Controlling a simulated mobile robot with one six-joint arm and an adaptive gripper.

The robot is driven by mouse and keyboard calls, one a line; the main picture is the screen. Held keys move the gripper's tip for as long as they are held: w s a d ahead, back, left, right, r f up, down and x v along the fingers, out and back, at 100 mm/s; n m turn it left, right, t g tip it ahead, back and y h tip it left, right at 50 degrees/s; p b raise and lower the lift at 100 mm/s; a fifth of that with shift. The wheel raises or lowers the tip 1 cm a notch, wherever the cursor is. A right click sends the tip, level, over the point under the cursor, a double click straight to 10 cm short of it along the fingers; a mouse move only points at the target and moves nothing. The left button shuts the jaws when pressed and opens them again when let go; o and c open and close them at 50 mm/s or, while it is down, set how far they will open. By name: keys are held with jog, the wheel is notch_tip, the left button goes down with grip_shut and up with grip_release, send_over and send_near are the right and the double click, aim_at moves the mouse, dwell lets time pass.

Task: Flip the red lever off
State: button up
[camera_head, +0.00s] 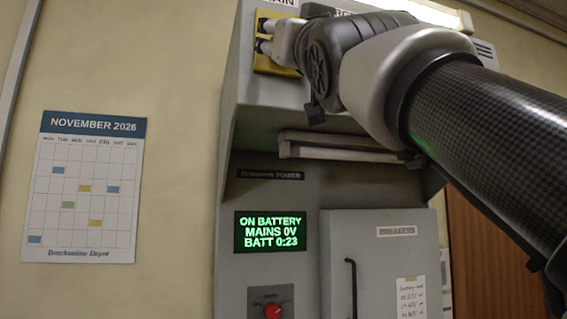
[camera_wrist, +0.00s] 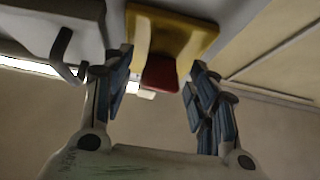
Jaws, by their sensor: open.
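The red lever (camera_wrist: 160,75) shows in the wrist view as a red block at the lower edge of a yellow plate (camera_wrist: 192,38). It lies between the two blue-padded fingers of my gripper (camera_wrist: 162,72), with a gap on each side. My gripper is open, its fingers spread around the lever. In the head view my gripper (camera_head: 266,36) is up against the yellow plate (camera_head: 260,62) at the top of the grey cabinet. The lever itself is hidden there behind my gripper.
A grey cabinet door (camera_head: 375,262) with a black handle stands below. A green display (camera_head: 270,231) reads ON BATTERY, MAINS 0V, BATT 0:23. A red knob (camera_head: 271,311) sits under it.

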jog(key=s+d, duration=0.3)
jog(key=s, duration=0.9)
jog(key=shift+s+d+f, duration=0.15)
jog(key=shift+d+f, duration=0.1)
jog(key=shift+f, duration=0.05)
